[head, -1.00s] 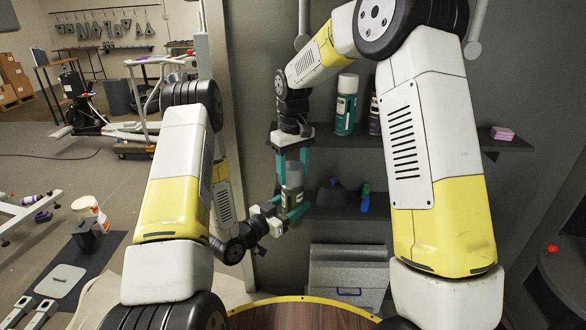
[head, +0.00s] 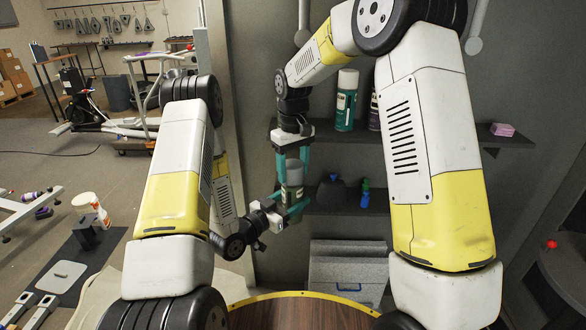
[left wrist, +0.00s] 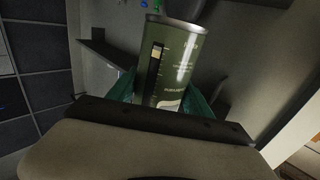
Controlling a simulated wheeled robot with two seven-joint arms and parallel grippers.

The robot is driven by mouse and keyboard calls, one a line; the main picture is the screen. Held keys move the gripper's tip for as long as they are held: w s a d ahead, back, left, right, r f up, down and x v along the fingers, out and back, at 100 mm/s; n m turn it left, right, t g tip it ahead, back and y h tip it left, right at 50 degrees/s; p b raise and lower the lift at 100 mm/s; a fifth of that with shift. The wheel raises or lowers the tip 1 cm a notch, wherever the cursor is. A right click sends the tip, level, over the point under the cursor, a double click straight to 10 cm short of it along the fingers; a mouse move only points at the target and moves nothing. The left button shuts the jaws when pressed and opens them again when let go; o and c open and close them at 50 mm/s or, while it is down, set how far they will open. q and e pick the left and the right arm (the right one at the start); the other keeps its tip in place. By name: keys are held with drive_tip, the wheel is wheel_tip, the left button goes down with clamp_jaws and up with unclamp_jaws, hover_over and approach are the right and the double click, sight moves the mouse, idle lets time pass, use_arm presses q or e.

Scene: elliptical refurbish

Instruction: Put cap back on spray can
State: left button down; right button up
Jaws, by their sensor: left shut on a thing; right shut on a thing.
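The spray can (head: 292,194) is green with a pale label and stands roughly upright in mid-air. My left gripper (head: 287,204) is shut on it from the lower left. In the left wrist view the can (left wrist: 172,65) fills the middle between the teal fingers, with a grey rim at its top. My right gripper (head: 293,163) points down from above and is shut on the grey cap (head: 293,172). The cap is directly above the can and looks close to its top. I cannot tell whether they touch. A grey shape at the top edge of the left wrist view may be the cap.
Behind are two dark wall shelves. The upper (head: 440,137) holds a green can with a white cap (head: 346,100), a dark can and a pink block (head: 502,130). The lower holds a dark item (head: 332,191) and a blue-green bottle (head: 365,193). A round wooden tabletop (head: 300,314) is below.

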drive_tip(key=shift+f, duration=0.1)
drive_tip(key=o, duration=1.3)
drive_tip(key=shift+c, duration=0.2)
wheel_tip(320, 180, up, 12)
drive_tip(key=shift+f, duration=0.1)
